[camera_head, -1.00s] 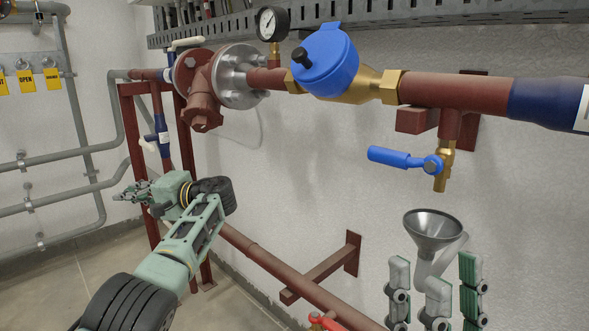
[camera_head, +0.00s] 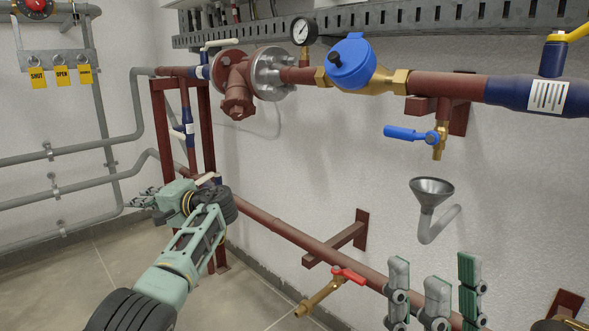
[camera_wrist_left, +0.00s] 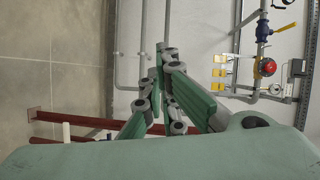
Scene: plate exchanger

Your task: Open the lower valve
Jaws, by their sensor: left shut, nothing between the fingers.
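A brass valve with a red lever (camera_head: 349,275) hangs from the low dark-red pipe (camera_head: 290,233) in the head view; its body points down-left. A white-handled valve (camera_head: 205,180) at the left end of the low pipe is partly hidden by my left arm. My left gripper (camera_head: 140,200) is shut and empty, pointing left, left of the red-lever valve and apart from it. Its closed fingers also show in the left wrist view (camera_wrist_left: 161,55). My right gripper (camera_head: 435,280) stands at the bottom right, fingers upward, spread and empty, right of the red lever.
Above runs a pipe with a blue water meter (camera_head: 351,60), a gauge (camera_head: 303,31) and a blue-lever valve (camera_head: 413,134). A grey funnel (camera_head: 432,190) is on the wall above my right gripper. A red frame (camera_head: 161,140) stands behind my left arm.

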